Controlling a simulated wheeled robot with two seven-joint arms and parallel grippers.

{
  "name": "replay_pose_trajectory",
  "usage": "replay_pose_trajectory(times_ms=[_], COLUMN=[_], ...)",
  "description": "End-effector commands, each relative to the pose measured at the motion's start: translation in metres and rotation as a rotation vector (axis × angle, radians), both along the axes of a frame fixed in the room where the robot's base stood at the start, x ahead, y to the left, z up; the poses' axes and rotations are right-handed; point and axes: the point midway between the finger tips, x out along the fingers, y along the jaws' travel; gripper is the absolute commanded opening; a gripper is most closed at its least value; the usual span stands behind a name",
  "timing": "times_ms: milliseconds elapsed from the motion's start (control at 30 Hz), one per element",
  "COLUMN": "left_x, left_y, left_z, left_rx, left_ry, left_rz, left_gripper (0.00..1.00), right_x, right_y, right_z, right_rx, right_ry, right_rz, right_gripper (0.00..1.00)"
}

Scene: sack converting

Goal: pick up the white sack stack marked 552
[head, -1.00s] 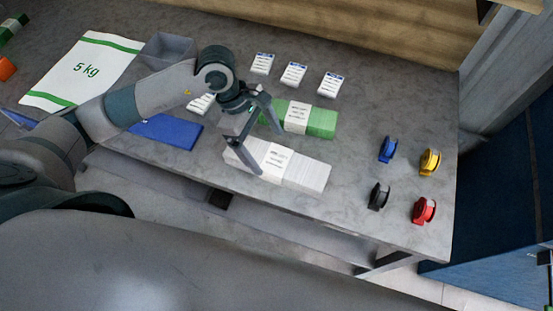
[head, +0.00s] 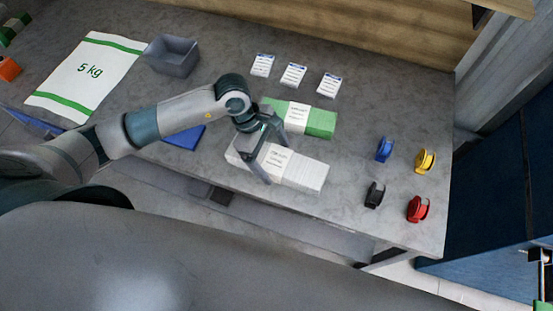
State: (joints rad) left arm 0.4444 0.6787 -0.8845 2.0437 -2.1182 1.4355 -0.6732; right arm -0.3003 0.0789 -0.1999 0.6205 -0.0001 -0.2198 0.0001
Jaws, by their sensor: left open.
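The white sack stack (head: 310,173) lies flat near the front edge of the table, with a white paper band and printed label around its middle. The number on the label is too small to read. My left gripper (head: 277,165) is open over the stack's band, with one finger on the near side and the other on the far side. The stack's left part is partly hidden by the gripper and wrist. I cannot tell whether the fingers touch it. My right gripper is not in view.
A green banded stack (head: 320,122) lies just behind the white one. A blue stack (head: 184,137) is partly under my left arm. The table's middle right is clear.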

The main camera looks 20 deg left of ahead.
Motion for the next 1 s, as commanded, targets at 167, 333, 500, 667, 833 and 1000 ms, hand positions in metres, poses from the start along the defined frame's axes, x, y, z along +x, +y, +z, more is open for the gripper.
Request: replay_pose_trajectory(times_ms=[167,333,500,667,833,1000], left_x=[-0.001,-0.001,-0.001,-0.001,-0.001,0.000], left_y=[-0.007,-0.008,-0.008,-0.008,-0.008,-0.008], left_z=[-0.016,-0.020,-0.020,-0.020,-0.020,-0.019], left_rx=[0.000,0.001,0.001,0.001,0.001,-0.001], left_ry=[0.002,0.000,0.000,0.000,0.000,-0.002], left_rz=[0.000,0.000,0.000,0.000,0.000,0.000], left_gripper=[0.88,0.88,0.88,0.88,0.57,0.25], right_x=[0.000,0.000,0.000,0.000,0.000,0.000], right_y=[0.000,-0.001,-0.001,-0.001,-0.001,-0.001], right_z=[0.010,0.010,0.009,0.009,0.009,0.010], right_rx=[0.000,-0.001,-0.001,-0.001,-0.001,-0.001], right_ry=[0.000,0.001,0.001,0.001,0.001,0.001], right_rz=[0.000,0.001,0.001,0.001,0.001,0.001], right_gripper=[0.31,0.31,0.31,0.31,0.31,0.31])
